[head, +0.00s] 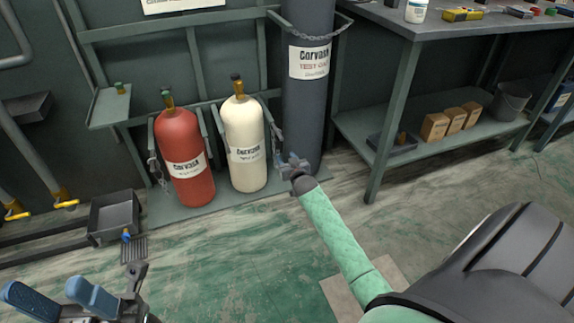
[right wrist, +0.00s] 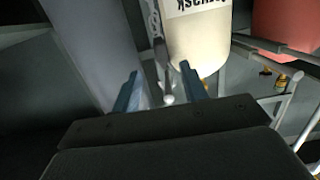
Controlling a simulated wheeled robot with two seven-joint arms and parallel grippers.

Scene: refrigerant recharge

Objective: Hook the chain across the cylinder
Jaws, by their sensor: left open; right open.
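A cream cylinder (head: 246,140) and a red cylinder (head: 181,155) stand upright side by side in a green rack. A loose chain (head: 278,147) hangs at the right side of the cream cylinder. My right gripper (head: 291,162) is open beside that chain. In the right wrist view, the chain (right wrist: 156,45) runs down to a metal end piece (right wrist: 168,97) lying between the open blue fingers of the right gripper (right wrist: 163,88); contact cannot be told. No chain crosses the cream cylinder's front. My left gripper (head: 62,293) is open and empty at the lower left.
A tall grey cylinder (head: 306,100) stands right of the cream one, with a chain (head: 320,37) across its top. Another chain (head: 157,171) hangs left of the red cylinder. A workbench (head: 385,20) is at right, a grey bin (head: 114,217) at left.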

